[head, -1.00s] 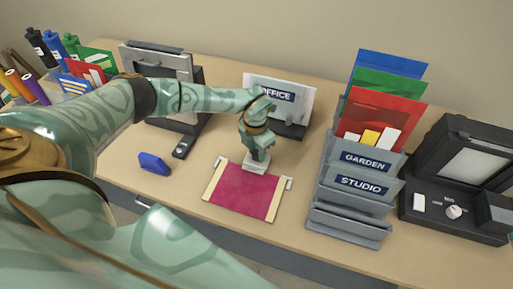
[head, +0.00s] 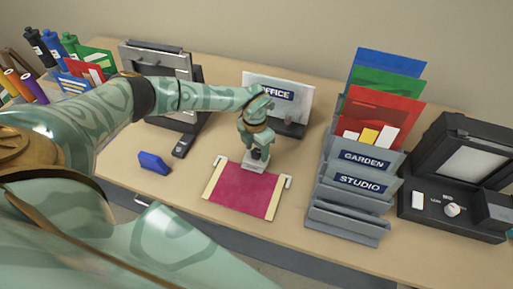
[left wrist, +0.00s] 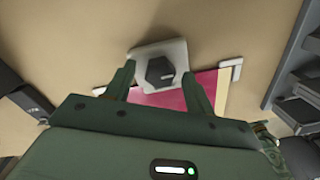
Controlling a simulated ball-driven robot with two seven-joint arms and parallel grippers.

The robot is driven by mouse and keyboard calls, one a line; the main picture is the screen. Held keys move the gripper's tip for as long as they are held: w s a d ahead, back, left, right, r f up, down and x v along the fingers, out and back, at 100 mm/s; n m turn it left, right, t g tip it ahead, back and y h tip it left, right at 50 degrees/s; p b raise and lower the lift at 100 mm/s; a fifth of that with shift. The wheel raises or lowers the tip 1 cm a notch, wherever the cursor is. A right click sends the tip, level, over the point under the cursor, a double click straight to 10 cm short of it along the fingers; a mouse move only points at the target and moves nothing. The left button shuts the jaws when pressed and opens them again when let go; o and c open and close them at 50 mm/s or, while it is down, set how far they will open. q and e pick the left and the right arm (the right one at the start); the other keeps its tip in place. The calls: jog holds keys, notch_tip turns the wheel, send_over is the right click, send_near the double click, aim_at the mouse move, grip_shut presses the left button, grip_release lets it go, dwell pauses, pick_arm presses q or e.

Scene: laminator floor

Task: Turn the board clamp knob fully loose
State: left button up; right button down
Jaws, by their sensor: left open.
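The board clamp knob (left wrist: 160,71) is a dark hexagonal knob on a pale grey clamp block (left wrist: 146,52). In the head view the dark knob (head: 260,154) shows just under my left gripper (head: 257,146), with the clamp block (head: 253,165) beneath it. The block sits at the back edge of a crimson board (head: 244,190) with cream side strips. In the left wrist view the fingers of my left gripper (left wrist: 159,70) are apart, one on each side of the knob. No finger clearly touches it. My right gripper is not in view.
A grey rack (head: 346,209) with GARDEN and STUDIO labels stands right of the board. A black machine (head: 458,180) is farther right. An OFFICE sign (head: 290,108) stands behind. A blue block (head: 154,162) lies to the left. The table front before the rack is clear.

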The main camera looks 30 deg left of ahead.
aim_at(255, 150)
pick_arm(q)
notch_tip(255, 150, up, 16)
jog(key=p, duration=0.1)
jog(key=shift+a+p, duration=0.35)
jog(key=shift+p, duration=0.05)
dwell(0.3)
